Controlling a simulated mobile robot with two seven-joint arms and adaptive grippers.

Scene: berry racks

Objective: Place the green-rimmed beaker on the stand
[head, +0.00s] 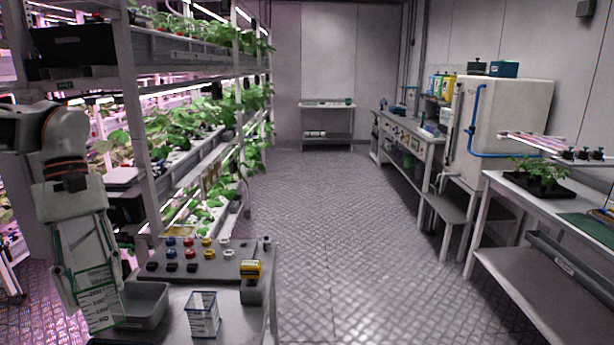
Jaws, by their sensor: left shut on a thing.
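My left gripper (88,272) hangs at the lower left, pointing down, with its fingers around the green-rimmed beaker (99,304). The beaker is pale with green bands and dark print, and looks slightly tilted. Its upper part is partly covered by the fingers, and I cannot tell whether its base touches anything. A similar beaker with a blue rim (203,315) stands on the grey bench (243,318) to the right. I cannot tell for sure which thing is the stand. My right gripper is not in view.
A grey tray (148,302) sits just right of the held beaker. Behind it is a panel with several coloured knobs (190,252), and a yellow device (251,270) at its right. Plant racks (146,115) rise close behind my left arm. The central floor is clear.

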